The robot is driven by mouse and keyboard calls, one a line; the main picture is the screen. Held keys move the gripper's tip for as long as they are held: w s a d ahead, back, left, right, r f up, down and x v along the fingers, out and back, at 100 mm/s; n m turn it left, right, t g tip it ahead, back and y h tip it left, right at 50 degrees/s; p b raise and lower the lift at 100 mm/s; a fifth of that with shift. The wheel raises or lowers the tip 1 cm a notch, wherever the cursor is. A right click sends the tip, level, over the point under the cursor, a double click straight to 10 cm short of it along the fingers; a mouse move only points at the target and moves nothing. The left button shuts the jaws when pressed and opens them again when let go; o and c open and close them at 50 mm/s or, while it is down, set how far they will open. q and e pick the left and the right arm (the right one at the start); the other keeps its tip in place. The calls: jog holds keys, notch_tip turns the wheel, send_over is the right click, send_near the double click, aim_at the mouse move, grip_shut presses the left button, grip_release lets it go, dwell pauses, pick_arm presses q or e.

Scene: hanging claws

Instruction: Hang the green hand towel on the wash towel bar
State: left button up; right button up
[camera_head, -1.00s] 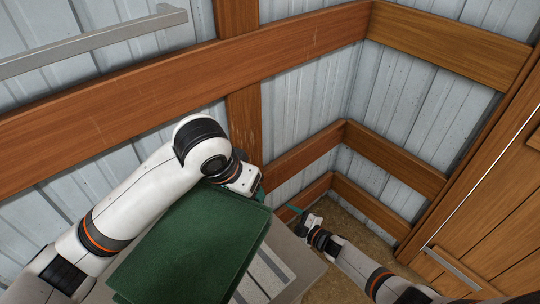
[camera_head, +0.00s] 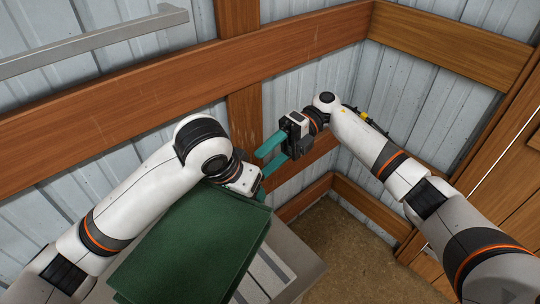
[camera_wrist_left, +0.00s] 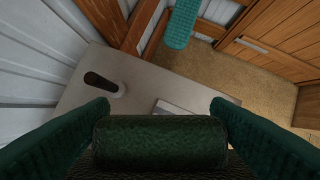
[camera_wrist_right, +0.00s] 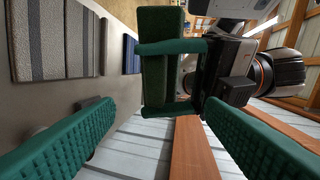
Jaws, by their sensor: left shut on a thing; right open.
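The green hand towel (camera_head: 195,245) hangs folded from my left gripper (camera_head: 262,190), which is shut on its upper edge. In the left wrist view the towel's rounded edge (camera_wrist_left: 160,142) lies between the two fingers. The right wrist view shows the towel (camera_wrist_right: 155,65) between the left gripper's green fingers. My right gripper (camera_head: 262,163) is open and empty, just above and right of the left one. One of its fingers (camera_wrist_left: 183,25) shows in the left wrist view. A grey metal bar (camera_head: 95,40) is on the wall at upper left, apart from both grippers.
A grey table (camera_head: 300,265) stands below the towel, partly hidden by it. Striped grey cloth (camera_wrist_right: 50,40) and a blue one (camera_wrist_right: 131,55) lie on it. Wooden rails (camera_head: 150,90) cross the corrugated wall. A wooden door or cabinet front (camera_head: 500,220) stands at right.

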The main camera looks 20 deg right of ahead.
aim_at(228, 194)
jog(key=x, duration=1.1)
jog(key=shift+s+a, duration=0.15)
jog(key=shift+a, duration=0.1)
jog(key=c, duration=0.6)
pick_arm(q)
jog(key=o, duration=0.6)
pick_arm(e)
jog(key=shift+c, duration=1)
pick_arm(q)
jog(key=o, duration=0.5)
jog(key=shift+o, duration=0.2)
